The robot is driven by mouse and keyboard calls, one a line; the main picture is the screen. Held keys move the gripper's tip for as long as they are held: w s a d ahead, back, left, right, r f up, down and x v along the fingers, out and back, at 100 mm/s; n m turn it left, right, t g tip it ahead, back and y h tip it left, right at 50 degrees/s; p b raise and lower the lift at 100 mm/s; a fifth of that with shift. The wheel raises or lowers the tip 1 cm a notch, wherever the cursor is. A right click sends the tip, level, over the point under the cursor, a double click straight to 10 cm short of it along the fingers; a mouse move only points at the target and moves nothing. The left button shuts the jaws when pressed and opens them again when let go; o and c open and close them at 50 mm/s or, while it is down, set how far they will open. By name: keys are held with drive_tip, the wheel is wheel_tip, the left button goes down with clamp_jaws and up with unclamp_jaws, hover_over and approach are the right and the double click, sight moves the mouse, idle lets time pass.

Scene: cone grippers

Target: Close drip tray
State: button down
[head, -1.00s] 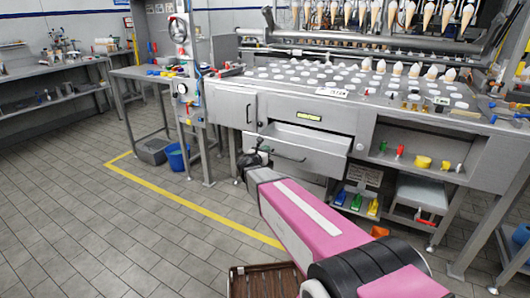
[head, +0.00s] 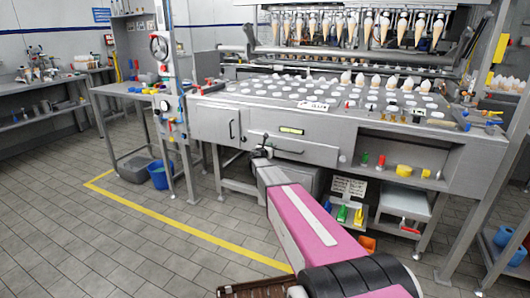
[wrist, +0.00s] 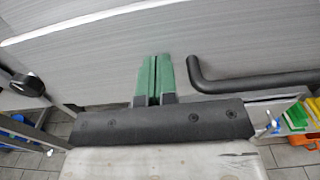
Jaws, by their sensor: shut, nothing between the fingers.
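The drip tray (head: 312,150) is a wide grey metal drawer in the machine's front, under a yellow-green label. In the head view its front looks flush with the cabinet and no open interior shows. Its dark bar handle (head: 290,151) also shows in the wrist view, right of the fingers (wrist: 245,84). My gripper (head: 263,151) is at the left part of the drawer front, left of the handle. In the wrist view the green fingers (wrist: 153,80) are together and empty, pointing at the grey front. I cannot tell whether they touch it.
A cabinet door (head: 215,124) is left of the drawer. An open shelf with a yellow roll (head: 404,170) is to the right. Coloured bins (head: 342,214) sit below. A blue bucket (head: 160,174) stands left. A brown crate (head: 262,288) is on the floor near my arm.

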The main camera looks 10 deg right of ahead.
drive_tip(key=shift+w+d, duration=0.3)
drive_tip(key=shift+w, duration=0.2)
drive_tip(key=shift+w+d, duration=0.1)
drive_tip(key=shift+w, duration=0.05)
drive_tip(key=v, duration=1.5)
drive_tip(key=s+d+f+m+g+y, duration=0.1)
drive_tip(key=s+d+f+m+g, duration=0.3)
drive_tip(key=s+m, duration=0.45)
drive_tip(key=s+d+f+m+g+y, duration=0.1)
drive_tip(key=s+d+f+m+g, duration=0.3)
drive_tip(key=s+m, duration=0.45)
drive_tip(key=s+a+f+m+g+y, duration=0.2)
drive_tip(key=s+m, duration=0.4)
drive_tip(key=s, duration=0.4)
drive_tip(key=s+a+f+m+g+y, duration=0.2)
drive_tip(key=s+a+m+g+y, duration=0.2)
drive_tip(key=s, duration=0.5)
drive_tip(key=a+m+y, duration=0.1)
drive_tip(key=a+y, duration=0.1)
drive_tip(key=a, duration=0.1)
drive_tip(key=shift+s+f+m+g+y, duration=0.3)
drive_tip(key=shift+s+f+m, duration=0.05)
drive_tip(key=shift+s+m, duration=0.05)
